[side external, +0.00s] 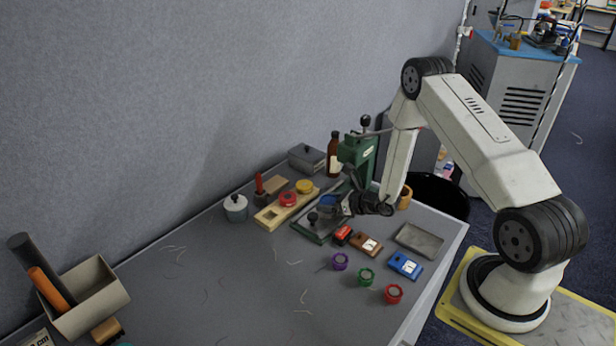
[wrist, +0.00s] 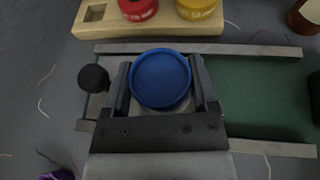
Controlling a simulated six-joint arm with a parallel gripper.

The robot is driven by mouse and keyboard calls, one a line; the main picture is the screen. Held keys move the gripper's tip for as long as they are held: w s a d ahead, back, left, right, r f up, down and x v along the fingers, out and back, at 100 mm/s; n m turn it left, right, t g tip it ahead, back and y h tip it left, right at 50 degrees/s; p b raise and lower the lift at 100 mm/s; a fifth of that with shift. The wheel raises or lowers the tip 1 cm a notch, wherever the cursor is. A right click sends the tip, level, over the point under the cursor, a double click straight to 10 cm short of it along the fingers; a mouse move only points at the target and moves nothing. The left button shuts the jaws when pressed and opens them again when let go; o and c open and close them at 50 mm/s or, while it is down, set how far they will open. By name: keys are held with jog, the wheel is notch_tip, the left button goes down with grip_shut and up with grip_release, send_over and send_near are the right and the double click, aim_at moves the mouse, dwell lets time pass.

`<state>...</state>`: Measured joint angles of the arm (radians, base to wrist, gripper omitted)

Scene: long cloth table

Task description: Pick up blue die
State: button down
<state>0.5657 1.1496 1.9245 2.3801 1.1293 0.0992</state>
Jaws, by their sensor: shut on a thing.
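The blue die (wrist: 160,79) is a round blue piece with a raised rim, held between the two dark fingers of my gripper (wrist: 161,68) in the wrist view. In the side view the blue die (side external: 328,200) shows at the tip of my gripper (side external: 333,204), partly hidden by the fingers. My gripper is shut on it, over the green-and-grey base of the press (side external: 318,226). I cannot tell whether the die touches the base beneath.
A wooden rack (side external: 268,217) holds a red die (side external: 288,198) and a yellow die (side external: 304,186); one square slot is empty. The green press (side external: 357,158) stands behind my gripper. Purple (side external: 340,261), green (side external: 366,277) and red (side external: 393,293) pieces stand at the front.

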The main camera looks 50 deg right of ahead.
jog(key=shift+r, duration=0.1)
jog(key=shift+r, duration=1)
jog(key=s+a+r, duration=0.3)
jog(key=s+r, duration=0.8)
jog(key=s, duration=0.2)
jog(key=shift+s+a, duration=0.25)
jog(key=shift+a, duration=0.15)
jog(key=shift+w, duration=0.1)
jog(key=w+a+r+n+g+y, duration=0.1)
jog(key=w+a+r+n+y, duration=0.2)
jog(key=w+a, duration=0.7)
notch_tip(320, 180, up, 2)
jog(key=shift+w+a+n+g+y, duration=0.35)
jog(key=shift+a+y, duration=0.25)
jog(key=shift+a, duration=0.5)
